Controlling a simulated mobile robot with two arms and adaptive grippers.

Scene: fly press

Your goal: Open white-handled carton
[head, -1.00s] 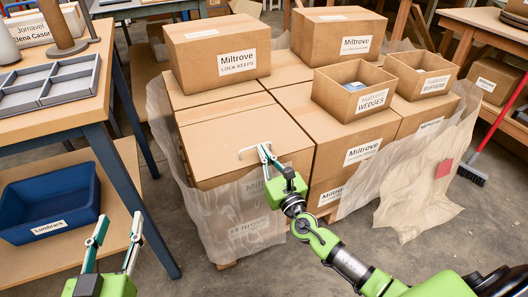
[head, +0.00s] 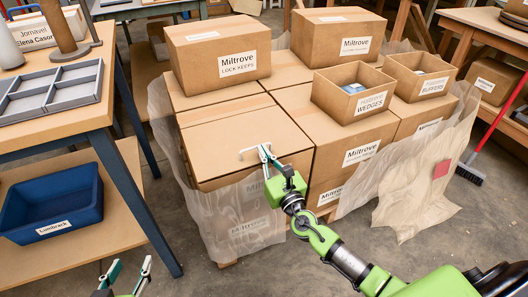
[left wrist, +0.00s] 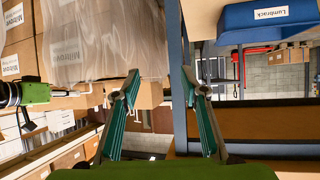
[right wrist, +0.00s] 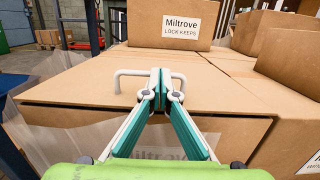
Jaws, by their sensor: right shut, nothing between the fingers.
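The white-handled carton (head: 225,135) is the brown front-left box of the stack, with its lid lying nearly flat. A thin dark line runs under the lid's front edge in the right wrist view. Its white handle (right wrist: 130,73) is a bar on the lid near the front edge; it also shows in the head view (head: 249,150). My left gripper (head: 131,262) is open and empty, low at the left, away from the carton.
A closed Lock Keeps box (head: 220,55) stands behind the lid, with open Wedges (head: 335,107) and Buffers boxes to the right. Loose plastic wrap (head: 245,215) hangs at the carton's front. A blue-legged table (head: 130,190) and blue bin (head: 50,225) stand at the left.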

